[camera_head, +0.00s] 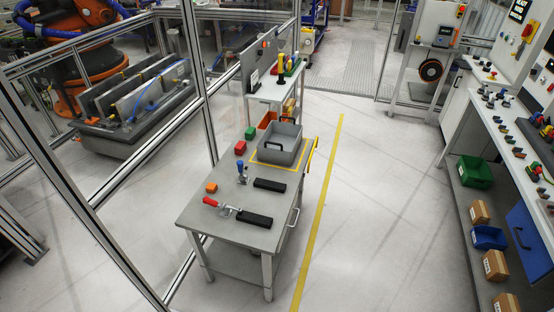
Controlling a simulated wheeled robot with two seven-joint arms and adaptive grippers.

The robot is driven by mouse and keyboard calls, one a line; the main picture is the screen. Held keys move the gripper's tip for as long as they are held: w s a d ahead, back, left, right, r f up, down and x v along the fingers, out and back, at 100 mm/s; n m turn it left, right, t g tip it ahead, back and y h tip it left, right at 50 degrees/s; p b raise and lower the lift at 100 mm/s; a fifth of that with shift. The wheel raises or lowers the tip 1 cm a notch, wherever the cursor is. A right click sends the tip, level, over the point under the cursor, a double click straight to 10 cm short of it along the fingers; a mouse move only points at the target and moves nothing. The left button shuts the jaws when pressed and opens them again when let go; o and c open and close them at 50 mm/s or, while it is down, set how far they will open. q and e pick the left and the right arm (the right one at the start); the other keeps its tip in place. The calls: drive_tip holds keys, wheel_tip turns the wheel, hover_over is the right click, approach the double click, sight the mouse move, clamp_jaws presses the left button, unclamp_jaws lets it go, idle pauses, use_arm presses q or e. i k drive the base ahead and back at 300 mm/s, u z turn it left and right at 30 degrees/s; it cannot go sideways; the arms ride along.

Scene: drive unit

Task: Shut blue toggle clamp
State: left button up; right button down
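The blue toggle clamp (242,172) stands on the grey work table (225,222), left of a black bar (270,185). Its blue handle points up. A second toggle clamp with a red handle (211,201) sits nearer the front edge, left of another black bar (255,218). The red handle lies low and points left. The clamp arms are too small to see clearly. Neither of my grippers is in view.
A grey bin (282,154) and green, red and orange blocks (250,133) (240,147) (211,188) share the table. Fence posts (199,85) stand along its left. Open floor (370,220) lies to the right, with a yellow line. A shelved bench (500,160) stands far right.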

sight(240, 163)
drive_tip(key=i, duration=1.1)
drive_tip(key=u, duration=0.9)
